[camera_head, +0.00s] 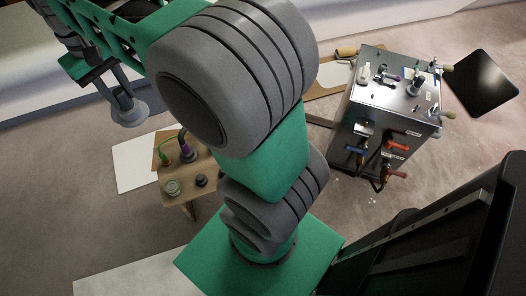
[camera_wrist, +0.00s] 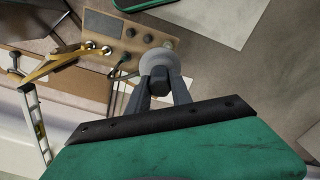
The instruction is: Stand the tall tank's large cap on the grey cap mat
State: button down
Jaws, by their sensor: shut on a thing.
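My gripper (camera_head: 123,98) is shut on a large round grey cap (camera_head: 129,112), held in the air at the upper left of the head view. In the wrist view the cap's pale disc (camera_wrist: 177,63) shows beyond the fingers (camera_wrist: 159,84), with its dark stem between them. A dark grey rectangle (camera_wrist: 102,24), which looks like the cap mat, lies on a wooden bench top in the wrist view, apart from the cap. A metal box-shaped tank (camera_head: 392,98) with fittings stands at the right of the head view; I cannot tell if it is the tall tank.
The small wooden bench (camera_head: 200,165) carries round fittings and a green hose; its top also shows in the wrist view (camera_wrist: 130,40). A white sheet (camera_head: 132,165) lies beside it. A black panel (camera_head: 480,83) lies on the floor.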

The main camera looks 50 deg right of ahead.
jog(key=s+d+f+m+b, duration=0.3)
jog(key=s+d+f, duration=0.2)
jog(key=d+f, duration=0.6)
jog(key=s+d+f+m+b, duration=0.3)
jog(key=d+f, duration=0.5)
jog(key=d, duration=0.6)
jog(key=s+d+f+m+b, duration=0.2)
jog(key=s+d+f+b, duration=0.15)
jog(key=s+f, duration=0.7)
jog(key=s+d+f+m+b, duration=0.3)
jog(key=s+f, duration=0.5)
jog(key=s, duration=0.6)
jog(key=shift+w+d+f+b, duration=0.35)
jog(key=shift+w+f+b, duration=0.5)
jog(key=shift+w+f, duration=1.35)
jog(key=shift+w+d+f+b, duration=0.4)
jog(key=shift+w+f+b, duration=0.4)
jog(key=shift+w+f, duration=1.4)
jog(key=shift+w+d+f+b, duration=0.35)
jog(key=shift+w+f+b, duration=0.5)
jog(key=shift+w+f, duration=1.35)
jog(key=shift+w+r, duration=0.35)
jog(key=shift+r, duration=0.05)
